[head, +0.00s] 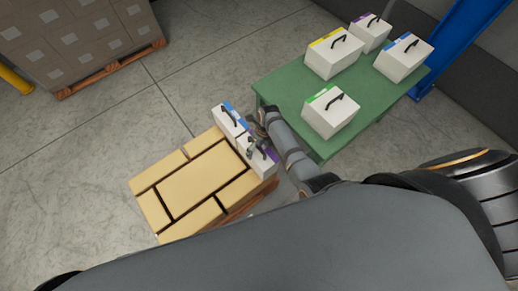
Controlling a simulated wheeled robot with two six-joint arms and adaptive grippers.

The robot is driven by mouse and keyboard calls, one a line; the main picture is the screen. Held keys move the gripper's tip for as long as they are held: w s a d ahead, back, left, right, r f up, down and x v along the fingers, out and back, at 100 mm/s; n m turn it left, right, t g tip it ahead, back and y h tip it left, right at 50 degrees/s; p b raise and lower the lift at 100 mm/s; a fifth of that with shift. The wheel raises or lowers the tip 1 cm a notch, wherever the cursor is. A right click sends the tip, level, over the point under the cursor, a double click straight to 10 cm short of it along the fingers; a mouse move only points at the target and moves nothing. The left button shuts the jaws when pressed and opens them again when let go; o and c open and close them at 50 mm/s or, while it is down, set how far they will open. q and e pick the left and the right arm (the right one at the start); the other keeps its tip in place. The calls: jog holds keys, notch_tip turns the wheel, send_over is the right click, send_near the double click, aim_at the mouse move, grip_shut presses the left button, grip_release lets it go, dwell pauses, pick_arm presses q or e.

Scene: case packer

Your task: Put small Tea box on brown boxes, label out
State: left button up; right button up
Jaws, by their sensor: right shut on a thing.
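My right gripper (257,147) is shut on the handle of a small white box with a purple stripe (258,165). This box is at the right end of the layer of brown boxes (197,186); I cannot tell whether it rests on them or hangs just above. A white box with a blue stripe (227,124) stands close beside it, at the far right corner of the brown boxes. The labels are too small to read, so I cannot tell which box is Tea. My left gripper is not in view.
A green table (283,88) at the upper right holds several white handled boxes, with green (330,112), yellow (333,55), blue (403,60) and purple (369,34) stripes. A pallet of stacked cartons (75,45) stands at the far left. Most of the brown boxes' top is bare.

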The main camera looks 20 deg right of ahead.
jog(key=shift+f, duration=0.3)
jog(key=o, duration=1.7)
notch_tip(320, 180, up, 12)
jog(key=d, duration=0.2)
jog(key=shift+w, duration=0.35)
jog(key=shift+f, duration=0.1)
